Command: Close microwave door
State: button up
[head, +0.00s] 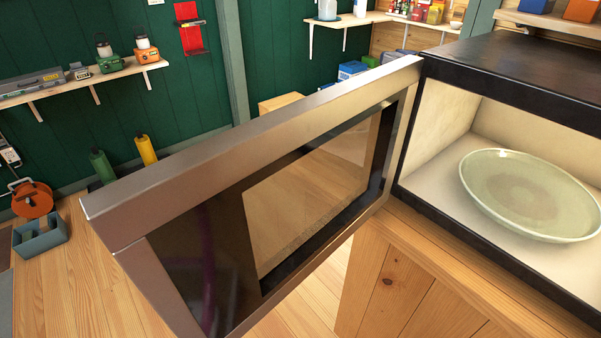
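The microwave (500,70) is at the right, a dark box with a pale inside, standing on a wooden cabinet. Its door (250,135) stands wide open, swung out to the left from the hinge side near the left edge of the opening. The door has a metallic frame and a dark glass window (310,185). A pale green plate (530,193) lies inside the microwave. My gripper is not in view.
The wooden cabinet (410,275) is under the microwave. Wooden floor shows at the lower left, with a grey-blue bin (40,236) and an orange reel (31,198). Wall shelves (85,82) hold tools and lanterns.

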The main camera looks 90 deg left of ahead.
aim_at(215, 233)
jog(key=k+j+u, duration=0.1)
jog(key=k+u, duration=0.15)
jog(key=k, duration=0.2)
jog(key=k+j+u, duration=0.2)
jog(key=k, duration=0.25)
jog(key=k+j+u, duration=0.25)
jog(key=k, duration=0.2)
jog(key=k+j+u, duration=0.1)
jog(key=j+u, duration=0.25)
jog(key=j, duration=0.15)
jog(key=j+u, duration=0.35)
jog(key=j, duration=0.15)
jog(key=k, duration=0.8)
